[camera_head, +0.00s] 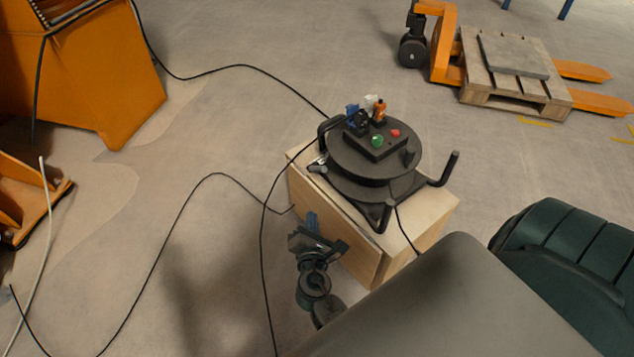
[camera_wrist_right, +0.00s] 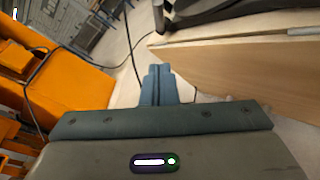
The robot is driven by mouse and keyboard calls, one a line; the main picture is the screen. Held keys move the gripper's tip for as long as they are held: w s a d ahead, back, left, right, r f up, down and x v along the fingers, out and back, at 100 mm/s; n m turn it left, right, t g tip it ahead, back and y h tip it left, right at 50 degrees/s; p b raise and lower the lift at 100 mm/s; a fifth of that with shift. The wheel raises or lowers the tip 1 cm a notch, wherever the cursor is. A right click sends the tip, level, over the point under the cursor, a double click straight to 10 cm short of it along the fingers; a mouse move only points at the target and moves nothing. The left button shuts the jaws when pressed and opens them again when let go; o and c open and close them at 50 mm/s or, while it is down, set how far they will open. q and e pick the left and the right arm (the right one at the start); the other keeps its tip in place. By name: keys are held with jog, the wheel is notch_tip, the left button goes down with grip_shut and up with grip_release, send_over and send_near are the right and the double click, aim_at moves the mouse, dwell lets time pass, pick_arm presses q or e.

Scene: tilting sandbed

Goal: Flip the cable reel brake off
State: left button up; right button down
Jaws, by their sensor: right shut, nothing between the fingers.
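The black cable reel (camera_head: 372,160) lies flat on a wooden box (camera_head: 425,212). Its top carries a control box with a green button (camera_head: 377,140), a red button (camera_head: 395,133) and several coloured plugs. I cannot tell which part is the brake; a small pale piece (camera_head: 317,164) shows at the reel's left edge. My right gripper (camera_head: 312,219) is shut and empty, in front of the box's left side and below the reel. In the right wrist view its closed fingers (camera_wrist_right: 157,84) point past the box, apart from the reel's dark edge (camera_wrist_right: 210,10). My left gripper is out of view.
Black cables (camera_head: 185,225) run across the floor and down beside the box. An orange machine (camera_head: 100,80) stands at the upper left. A pallet (camera_head: 515,98) on an orange pallet truck (camera_head: 440,45) is at the upper right. A dark green ribbed object (camera_head: 570,255) is at the right.

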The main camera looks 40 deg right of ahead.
jog(key=b, duration=0.2)
send_near(317, 171)
jog(key=w+f, duration=0.3)
jog(key=w, duration=0.1)
jog(key=shift+w+d+r, duration=0.15)
jog(key=shift+d+r, duration=0.1)
jog(key=shift+d, duration=0.3)
jog(key=shift+w+d+r, duration=0.2)
jog(key=shift+d+r, duration=0.05)
jog(key=shift+d, duration=0.25)
jog(key=shift+w+d+r, duration=0.15)
jog(key=shift+d+r, duration=0.05)
jog(key=shift+d, duration=0.35)
jog(key=shift+r+p, duration=0.35)
jog(key=shift+p, duration=0.7)
jog(key=shift+w+f, duration=0.1)
jog(key=shift+p, duration=0.55)
